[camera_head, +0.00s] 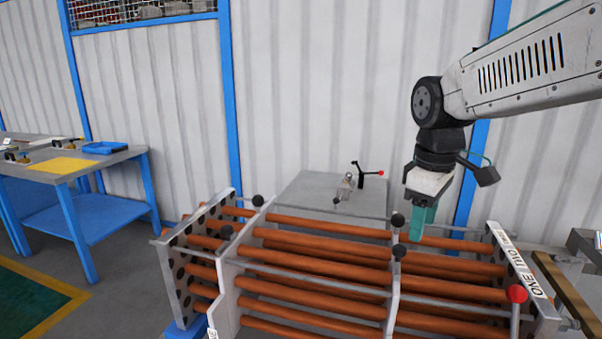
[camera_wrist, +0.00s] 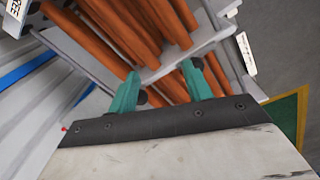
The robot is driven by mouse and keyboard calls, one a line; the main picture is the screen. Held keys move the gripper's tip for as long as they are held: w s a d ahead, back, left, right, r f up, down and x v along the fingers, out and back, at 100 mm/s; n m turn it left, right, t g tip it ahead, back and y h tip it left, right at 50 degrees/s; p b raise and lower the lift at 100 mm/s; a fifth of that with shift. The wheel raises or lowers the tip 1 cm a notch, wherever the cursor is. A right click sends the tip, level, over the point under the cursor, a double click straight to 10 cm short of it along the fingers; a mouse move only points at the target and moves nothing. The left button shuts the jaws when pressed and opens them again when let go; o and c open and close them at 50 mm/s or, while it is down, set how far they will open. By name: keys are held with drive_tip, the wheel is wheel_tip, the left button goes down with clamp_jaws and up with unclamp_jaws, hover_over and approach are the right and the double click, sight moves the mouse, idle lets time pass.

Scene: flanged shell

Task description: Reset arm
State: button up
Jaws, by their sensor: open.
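My gripper (camera_head: 423,220) hangs from my arm at the right of the head view, pointing down over the tube rack. In the wrist view its two green fingers (camera_wrist: 160,92) stand apart with nothing held between them. Below it is a frame of metal plates holding several orange-brown tubes (camera_head: 315,266). The tubes also show beyond the fingers in the wrist view (camera_wrist: 120,30). The fingertips look close to the upper tubes in the head view; whether they touch cannot be told.
A grey table (camera_head: 300,190) with a small clamp (camera_head: 345,187) and a red-tipped lever stands behind the rack. A blue workbench (camera_head: 75,219) with a blue tray (camera_head: 105,148) is at the left. Black knobs and a red ball handle (camera_head: 517,294) stick up from the rack. Floor between bench and rack is clear.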

drive_tip(key=s+d+f+m, duration=0.2)
drive_tip(key=s+m, duration=0.2)
drive_tip(key=s, duration=0.7)
drive_tip(key=s+d+f+m, duration=0.1)
drive_tip(key=s+m, duration=0.4)
drive_tip(key=s, duration=0.6)
drive_tip(key=shift+s+d+f+t, duration=0.15)
drive_tip(key=shift+d+f+t, duration=0.2)
drive_tip(key=shift+f, duration=0.5)
